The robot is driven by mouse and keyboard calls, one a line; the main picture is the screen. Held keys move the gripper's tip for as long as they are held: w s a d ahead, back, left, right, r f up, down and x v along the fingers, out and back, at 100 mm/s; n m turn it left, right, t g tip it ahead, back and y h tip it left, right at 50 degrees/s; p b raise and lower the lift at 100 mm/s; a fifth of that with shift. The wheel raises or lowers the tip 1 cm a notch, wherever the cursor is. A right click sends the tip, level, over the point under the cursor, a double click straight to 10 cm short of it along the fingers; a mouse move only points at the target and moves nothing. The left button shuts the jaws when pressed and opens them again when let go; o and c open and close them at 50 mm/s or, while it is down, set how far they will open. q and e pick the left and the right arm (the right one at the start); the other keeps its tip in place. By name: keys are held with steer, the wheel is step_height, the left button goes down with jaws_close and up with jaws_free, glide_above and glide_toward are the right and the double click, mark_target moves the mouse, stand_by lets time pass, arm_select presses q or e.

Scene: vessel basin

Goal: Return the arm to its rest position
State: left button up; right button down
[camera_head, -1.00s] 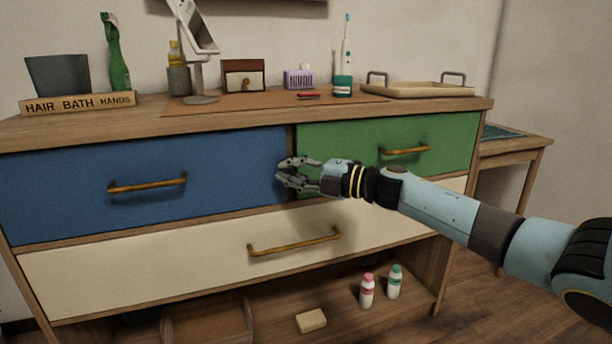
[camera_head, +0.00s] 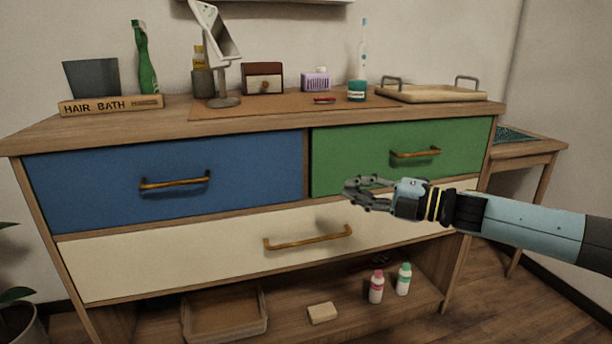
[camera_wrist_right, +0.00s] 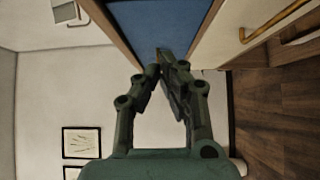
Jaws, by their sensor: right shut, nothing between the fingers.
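My right arm comes in from the right in the head view. Its gripper (camera_head: 350,193) is shut and empty, in front of the dresser near the lower left corner of the green drawer (camera_head: 345,160). In the right wrist view the fingers (camera_wrist_right: 165,62) meet at the tips with nothing between them, and the blue drawer front (camera_wrist_right: 150,25) shows beyond. The gripper touches no handle. My left gripper is not in view.
The dresser has a blue drawer (camera_head: 110,180), a cream drawer (camera_head: 180,262) and an open lower shelf with two bottles (camera_head: 376,288), a soap bar (camera_head: 322,313) and a basket (camera_head: 225,312). A tray (camera_head: 430,94) and toiletries stand on top. A side table (camera_head: 540,146) stands at right.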

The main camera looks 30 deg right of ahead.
steer(key=s+a+f+m+g+h+p, duration=0.15)
steer(key=s+f+m+h+p, duration=0.45)
steer(key=s+f, duration=0.6)
steer(key=s+a+f+m+g+h+p, duration=0.1)
steer(key=s+f+m+g+h+p, duration=0.2)
steer(key=s+f+m, duration=0.85)
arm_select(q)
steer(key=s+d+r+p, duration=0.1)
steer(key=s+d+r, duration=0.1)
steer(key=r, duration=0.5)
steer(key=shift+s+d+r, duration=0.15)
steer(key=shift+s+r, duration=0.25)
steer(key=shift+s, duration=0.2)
arm_select(e)
steer(key=s+a+f+m+g, duration=0.2)
steer(key=s+f, duration=0.3)
steer(key=s, duration=0.5)
steer(key=s+a+f+m+g, duration=0.2)
steer(key=s+f+g, duration=0.3)
steer(key=s, duration=0.4)
steer(key=s+a+f+m+g, duration=0.2)
steer(key=s+a+f+g, duration=0.2)
steer(key=s, duration=0.6)
step_height(320, 180, down, 2)
steer(key=shift+s+a+f+h, duration=0.15)
steer(key=shift+s+a+h, duration=0.1)
steer(key=shift+s+h, duration=0.1)
